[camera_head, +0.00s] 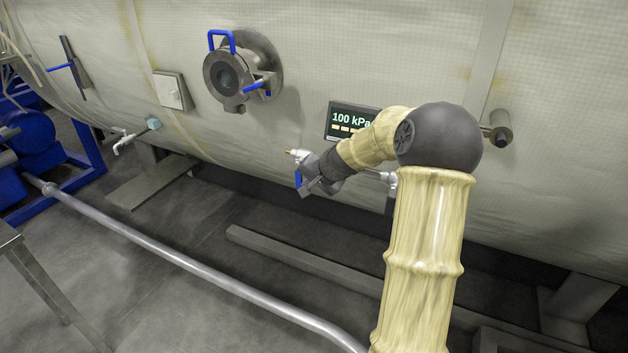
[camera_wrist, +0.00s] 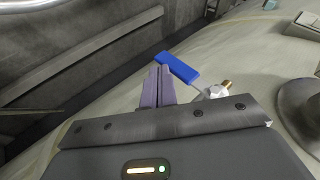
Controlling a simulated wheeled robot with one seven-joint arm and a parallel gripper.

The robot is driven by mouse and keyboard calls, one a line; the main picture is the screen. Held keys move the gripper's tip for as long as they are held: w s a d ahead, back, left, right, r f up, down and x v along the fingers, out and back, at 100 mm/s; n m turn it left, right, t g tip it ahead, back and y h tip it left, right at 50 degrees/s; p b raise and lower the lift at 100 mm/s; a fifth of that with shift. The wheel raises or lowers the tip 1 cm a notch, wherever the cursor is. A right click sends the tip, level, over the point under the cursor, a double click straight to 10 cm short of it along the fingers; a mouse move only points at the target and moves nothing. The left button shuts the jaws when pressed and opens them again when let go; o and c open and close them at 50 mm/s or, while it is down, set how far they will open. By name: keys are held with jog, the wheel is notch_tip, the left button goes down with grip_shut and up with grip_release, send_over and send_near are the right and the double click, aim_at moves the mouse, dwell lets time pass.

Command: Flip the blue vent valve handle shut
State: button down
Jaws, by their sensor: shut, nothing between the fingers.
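The blue vent valve handle (camera_head: 298,178) hangs down from a small metal valve (camera_head: 300,156) with a brass tip, low on the chamber wall. In the wrist view the handle (camera_wrist: 180,68) is a flat blue bar just beyond my fingertips, and the pale valve body (camera_wrist: 214,92) lies to its right. My gripper (camera_head: 309,187) is beside the handle in the head view. In the wrist view its two purple fingers (camera_wrist: 157,72) are together with nothing between them. The fingertips are very close to the handle's near end; I cannot tell if they touch it.
A display (camera_head: 352,120) reading 100 kPa is on the wall behind my arm. A round port (camera_head: 228,76) with blue handles is above left. A white box (camera_head: 172,90) and a small tap (camera_head: 136,137) are farther left. A long floor pipe (camera_head: 190,262) runs below.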

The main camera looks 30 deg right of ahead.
jog(key=shift+r, duration=0.1)
jog(key=shift+r+p, duration=0.5)
jog(key=shift+r, duration=0.25)
